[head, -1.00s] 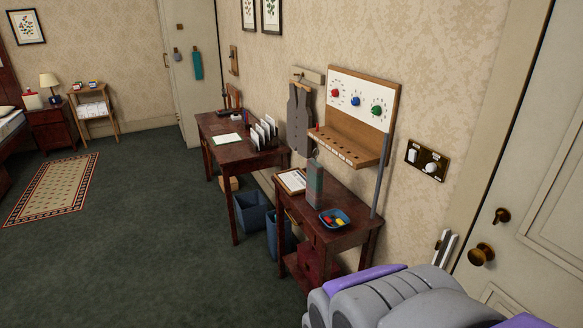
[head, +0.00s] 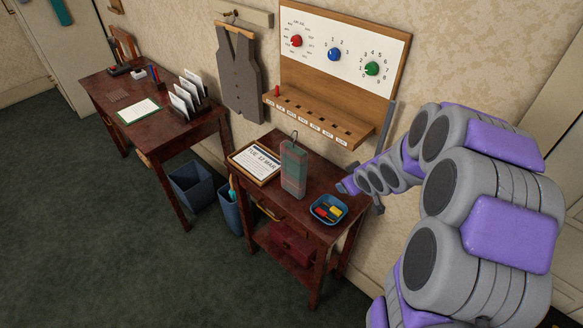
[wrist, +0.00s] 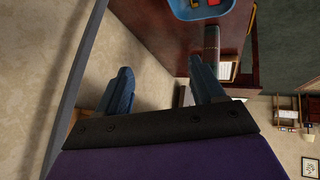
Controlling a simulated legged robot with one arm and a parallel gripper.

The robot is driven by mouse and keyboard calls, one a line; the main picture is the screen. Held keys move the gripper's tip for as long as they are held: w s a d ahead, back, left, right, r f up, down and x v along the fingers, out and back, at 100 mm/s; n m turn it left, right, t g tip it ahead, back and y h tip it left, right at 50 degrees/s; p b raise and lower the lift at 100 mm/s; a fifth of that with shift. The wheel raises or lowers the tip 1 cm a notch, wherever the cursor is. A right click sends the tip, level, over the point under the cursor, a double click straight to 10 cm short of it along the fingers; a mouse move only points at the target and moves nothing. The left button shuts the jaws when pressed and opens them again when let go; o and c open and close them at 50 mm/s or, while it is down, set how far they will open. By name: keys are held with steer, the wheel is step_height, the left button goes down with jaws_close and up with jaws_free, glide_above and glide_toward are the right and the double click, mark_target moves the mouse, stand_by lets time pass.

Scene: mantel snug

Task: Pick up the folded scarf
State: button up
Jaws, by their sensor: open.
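A green and red plaid upright bundle (head: 293,168), which looks like the folded scarf, stands on the small dark red table (head: 262,203) with a thin wire loop at its top. In the wrist view a narrow grey-brown shape (wrist: 211,40) beyond one finger may be the same bundle. My gripper (wrist: 163,78) is open, with nothing between its two blue-grey fingers. In the head view my arm reaches in from the right, its end beside the table's right side, to the right of the bundle and apart from it.
A blue tray (head: 328,209) with coloured pieces and a clipboard (head: 254,163) flank the bundle. A wooden shelf panel with dials (head: 345,55) hangs above, with a grey post (head: 386,125) at its right. A waistcoat shape (head: 238,75) hangs left. The floor in front is clear.

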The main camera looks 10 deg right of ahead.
mark_target(305, 168)
steer(key=w+f+n+t+y+p, duration=0.2)
steer(key=w+f+t+y, duration=0.1)
steer(key=w+f+y, duration=0.15)
steer(key=s+a+t+y+p, duration=0.2)
steer(key=s+a+t+y, duration=0.15)
steer(key=y, duration=0.25)
steer(key=shift+t, duration=0.25)
steer(key=x, duration=0.4)
steer(key=b+x, duration=0.1)
steer(key=x, duration=0.2)
steer(key=b+x, duration=0.1)
steer(key=x, duration=0.3)
steer(key=shift+w+a+r, duration=0.15)
steer(key=shift+a+r, duration=0.15)
steer(key=shift+a, duration=0.05)
steer(key=shift+b+x, duration=0.45)
steer(key=shift+x, duration=0.4)
steer(key=shift+b+x, duration=0.7)
steer(key=shift+x, duration=1.5)
steer(key=shift+r, duration=0.2)
steer(key=shift+c, duration=0.2)
jaws_close()
